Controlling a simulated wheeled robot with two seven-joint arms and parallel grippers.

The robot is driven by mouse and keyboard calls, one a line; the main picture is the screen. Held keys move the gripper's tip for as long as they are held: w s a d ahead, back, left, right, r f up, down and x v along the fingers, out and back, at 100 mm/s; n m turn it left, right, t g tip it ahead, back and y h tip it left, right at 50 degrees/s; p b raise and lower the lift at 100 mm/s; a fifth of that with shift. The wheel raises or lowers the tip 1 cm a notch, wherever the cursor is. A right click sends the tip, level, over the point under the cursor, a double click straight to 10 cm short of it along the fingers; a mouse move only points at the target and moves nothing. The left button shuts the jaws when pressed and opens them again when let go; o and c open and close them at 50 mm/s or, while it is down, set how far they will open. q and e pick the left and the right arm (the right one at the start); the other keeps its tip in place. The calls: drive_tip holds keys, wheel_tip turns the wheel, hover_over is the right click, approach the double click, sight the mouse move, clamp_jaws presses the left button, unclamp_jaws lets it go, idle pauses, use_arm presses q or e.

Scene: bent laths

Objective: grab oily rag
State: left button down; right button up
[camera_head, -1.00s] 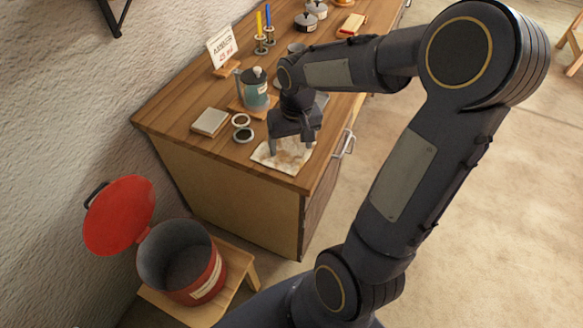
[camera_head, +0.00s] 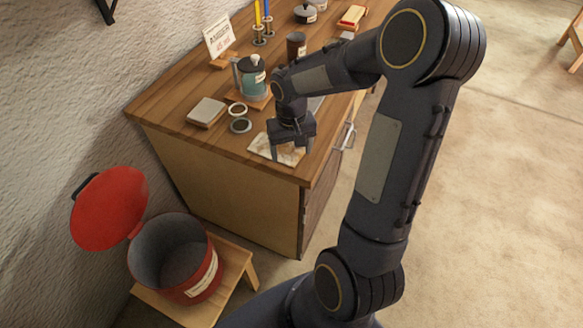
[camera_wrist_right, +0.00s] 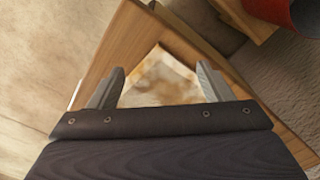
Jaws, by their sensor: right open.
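The oily rag (camera_head: 262,146) is a pale, flat cloth with brown stains on the near corner of the wooden counter. My right gripper (camera_head: 291,153) is above it, pointing down, and hides part of it in the head view. In the right wrist view the rag (camera_wrist_right: 160,78) shows between the two spread fingers of my right gripper (camera_wrist_right: 160,88). The fingers are open with nothing between them, and I cannot tell whether their tips touch the cloth. My left gripper is out of view.
An open red can (camera_head: 205,282) with its lid (camera_head: 108,208) tipped back stands on a wooden stool (camera_head: 236,262) beside the counter (camera_head: 165,122).

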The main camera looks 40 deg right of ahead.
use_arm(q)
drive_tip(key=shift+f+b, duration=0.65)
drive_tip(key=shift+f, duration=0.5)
use_arm(e)
drive_tip(key=shift+f, duration=1.3)
drive_tip(key=shift+f, duration=0.15)
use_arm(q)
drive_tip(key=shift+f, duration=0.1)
use_arm(e)
clamp_jaws()
